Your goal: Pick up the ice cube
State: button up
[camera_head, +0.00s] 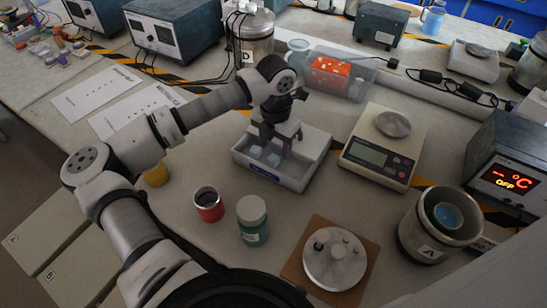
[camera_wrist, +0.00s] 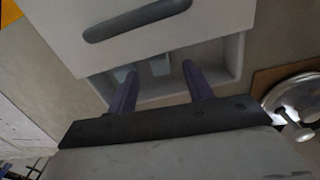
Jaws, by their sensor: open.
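Pale bluish ice cubes lie in a white tray (camera_head: 300,183) on the bench; one ice cube (camera_head: 255,152) is at the left and another ice cube (camera_head: 274,159) is nearer the middle. My gripper (camera_head: 277,150) is over the tray, pointing down, with its jaws apart. In the wrist view, the open gripper (camera_wrist: 159,70) has one ice cube (camera_wrist: 160,65) between its dark fingers and another ice cube (camera_wrist: 123,73) beside the left finger. I cannot tell whether the fingers touch any cube. The tray (camera_wrist: 235,60) is partly hidden by my gripper.
A scale (camera_head: 380,150) stands right of the tray, and a clear bin (camera_head: 355,85) stands behind it. A metal pot (camera_head: 412,240) stands front right.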

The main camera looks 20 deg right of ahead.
aim_at(274, 163)
jog(key=shift+a+f+p, duration=0.15)
jog(key=shift+f+p, duration=0.55)
jog(key=shift+f, duration=1.35)
jog(key=shift+c, duration=0.3)
jog(key=c, duration=0.9)
